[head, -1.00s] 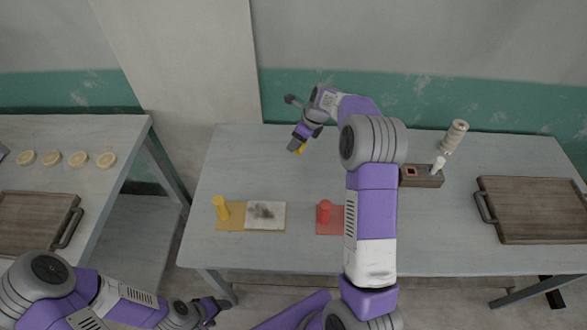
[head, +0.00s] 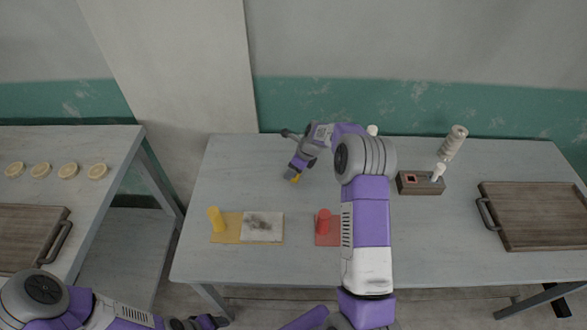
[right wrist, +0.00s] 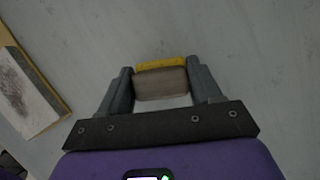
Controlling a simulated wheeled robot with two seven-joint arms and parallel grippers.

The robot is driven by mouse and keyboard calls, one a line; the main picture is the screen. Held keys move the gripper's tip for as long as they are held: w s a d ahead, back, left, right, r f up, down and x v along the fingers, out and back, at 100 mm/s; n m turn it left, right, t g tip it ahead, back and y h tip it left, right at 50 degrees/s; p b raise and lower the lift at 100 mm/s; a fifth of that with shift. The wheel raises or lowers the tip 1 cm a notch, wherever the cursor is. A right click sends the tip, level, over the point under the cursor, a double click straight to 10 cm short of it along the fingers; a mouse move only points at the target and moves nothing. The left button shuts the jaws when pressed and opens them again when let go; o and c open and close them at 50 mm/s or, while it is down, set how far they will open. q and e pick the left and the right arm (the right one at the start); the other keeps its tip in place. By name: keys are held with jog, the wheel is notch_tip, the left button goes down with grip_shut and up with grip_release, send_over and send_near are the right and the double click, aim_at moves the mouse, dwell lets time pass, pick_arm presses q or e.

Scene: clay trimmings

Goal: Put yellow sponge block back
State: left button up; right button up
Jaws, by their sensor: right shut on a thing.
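The yellow sponge block (right wrist: 161,65) is between the fingers of my right gripper (right wrist: 162,84), which is shut on it. In the right wrist view it has a yellow strip and a grey-brown face. In the head view only a small yellow bit (head: 295,179) shows below my right gripper (head: 293,177), over the back left part of the table (head: 400,225). I cannot tell whether the block touches the table. My left gripper (head: 205,323) is at the bottom edge of the head view, off the table's front; its jaws are too small and cut off to judge.
A yellow mat (head: 219,237) holds a yellow cylinder (head: 216,219) and a smudged white slab (head: 262,227). A red cylinder (head: 323,221) stands on a red mat (head: 322,240). A brown holder (head: 420,188) and a wooden tray (head: 535,215) are at right. The table's middle right is clear.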

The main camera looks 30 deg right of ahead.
jog(key=o, duration=1)
jog(key=shift+f, duration=0.1)
jog(key=shift+r, duration=0.25)
jog(key=p+v, duration=0.2)
jog(key=v, duration=1)
